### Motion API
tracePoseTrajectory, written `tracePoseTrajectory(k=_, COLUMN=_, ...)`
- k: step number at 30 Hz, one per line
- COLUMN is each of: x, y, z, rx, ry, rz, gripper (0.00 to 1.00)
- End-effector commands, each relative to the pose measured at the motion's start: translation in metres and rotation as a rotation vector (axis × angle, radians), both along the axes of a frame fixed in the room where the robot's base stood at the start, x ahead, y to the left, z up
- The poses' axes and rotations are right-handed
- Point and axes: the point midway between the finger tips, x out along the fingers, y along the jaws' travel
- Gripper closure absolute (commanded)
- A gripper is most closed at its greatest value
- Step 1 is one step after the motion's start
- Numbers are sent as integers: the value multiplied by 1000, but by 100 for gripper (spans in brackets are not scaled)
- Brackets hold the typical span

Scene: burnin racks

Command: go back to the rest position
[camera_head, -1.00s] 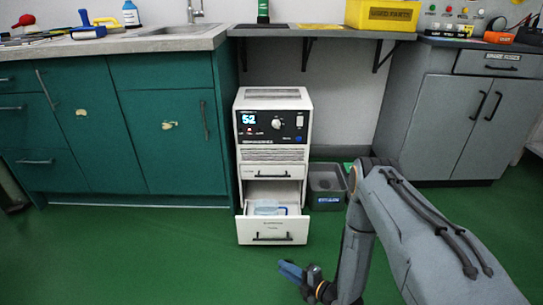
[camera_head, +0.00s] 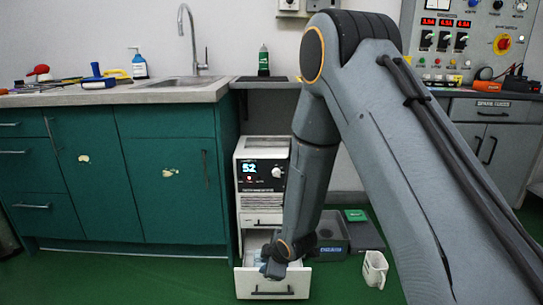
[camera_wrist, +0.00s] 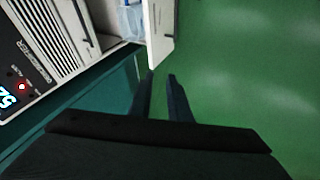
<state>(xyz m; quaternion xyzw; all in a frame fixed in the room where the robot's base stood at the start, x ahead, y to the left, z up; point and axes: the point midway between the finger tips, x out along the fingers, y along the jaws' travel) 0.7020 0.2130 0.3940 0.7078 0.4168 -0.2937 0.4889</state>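My gripper (camera_head: 273,264) hangs low at the white cabinet's open bottom drawer (camera_head: 262,284), overlapping its front in the head view. In the wrist view my gripper's two dark fingers (camera_wrist: 162,76) are apart with only green floor between them. The drawer front (camera_wrist: 160,30) is just beyond the fingertips there; I cannot tell the exact gap. A pale blue, see-through thing (camera_wrist: 130,20) lies in the drawer. The white cabinet (camera_head: 249,206) has a panel with a lit "52" display. My arm covers its right side in the head view.
A grey bin (camera_head: 331,243), a green-topped dark thing (camera_head: 356,216) and a white mug-like container (camera_head: 375,269) stand on the floor right of the drawer. Green cupboards (camera_head: 168,185) are at left. A counter with a sink (camera_head: 180,90) runs above. Open floor shows in the wrist view.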

Motion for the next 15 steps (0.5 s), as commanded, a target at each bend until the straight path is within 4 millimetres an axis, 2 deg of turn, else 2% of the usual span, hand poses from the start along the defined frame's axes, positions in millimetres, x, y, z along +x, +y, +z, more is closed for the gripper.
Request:
tracePoseTrajectory(k=1, x=-9, y=6, z=20, rx=1, ry=25, rz=-38, gripper=83)
tracePoseTrajectory(k=8, x=-71, y=16, z=88, rx=7, ry=186, rz=-256, gripper=83)
tracePoseTrajectory(k=15, x=-161, y=18, z=149, rx=19, ry=360, rz=-488, gripper=83)
